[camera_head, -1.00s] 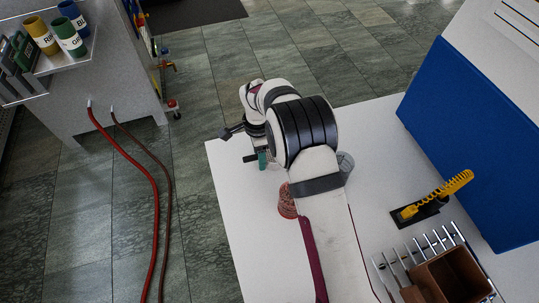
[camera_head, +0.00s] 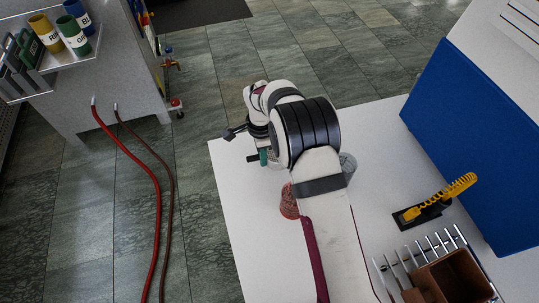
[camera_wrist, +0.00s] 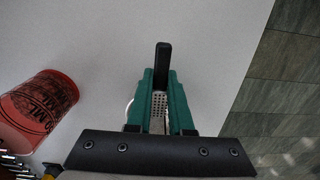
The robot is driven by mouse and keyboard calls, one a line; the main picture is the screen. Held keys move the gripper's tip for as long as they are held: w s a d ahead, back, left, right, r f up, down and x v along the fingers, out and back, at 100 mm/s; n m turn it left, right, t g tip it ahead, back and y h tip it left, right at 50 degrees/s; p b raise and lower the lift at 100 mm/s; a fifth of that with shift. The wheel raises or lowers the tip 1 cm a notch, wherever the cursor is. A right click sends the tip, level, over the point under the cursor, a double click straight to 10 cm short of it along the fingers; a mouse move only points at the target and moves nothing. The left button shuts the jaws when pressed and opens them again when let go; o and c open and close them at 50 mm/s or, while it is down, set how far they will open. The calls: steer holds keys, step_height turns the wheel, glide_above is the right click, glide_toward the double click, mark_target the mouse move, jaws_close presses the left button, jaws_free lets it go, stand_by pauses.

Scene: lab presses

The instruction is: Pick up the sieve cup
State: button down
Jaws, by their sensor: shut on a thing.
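In the wrist view the sieve cup (camera_wrist: 159,106) is a pale perforated piece, seen only in the narrow gap between my green fingers. A light curved rim shows just left of the fingers. A black bar (camera_wrist: 162,58), which looks like its handle, sticks out past the fingertips. My gripper (camera_wrist: 161,80) is shut on the sieve cup, over the white table. In the head view my gripper (camera_head: 263,157) is at the table's far left part, partly hidden by my wrist, and the cup's body cannot be made out there.
A red cup with dark print (camera_wrist: 40,108) is left of my gripper; it also shows in the head view (camera_head: 289,203). A grey mesh-like cup (camera_head: 348,165) is partly behind my arm. A yellow coiled item (camera_head: 445,198), rack and brown box (camera_head: 455,280) stand right. The table edge is close.

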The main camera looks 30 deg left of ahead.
steer(key=r, duration=0.2)
steer(key=d+r, duration=0.1)
steer(key=r, duration=0.1)
steer(key=shift+w+r, duration=0.1)
steer(key=shift+r, duration=0.25)
steer(key=w+d+r, duration=0.2)
steer(key=d+r, duration=0.4)
steer(key=d, duration=0.4)
steer(key=shift+d+r, duration=0.15)
steer(key=shift+d, duration=0.1)
steer(key=d+r, duration=0.5)
steer(key=d, duration=0.1)
steer(key=shift+s+d, duration=0.15)
steer(key=shift+s, duration=0.1)
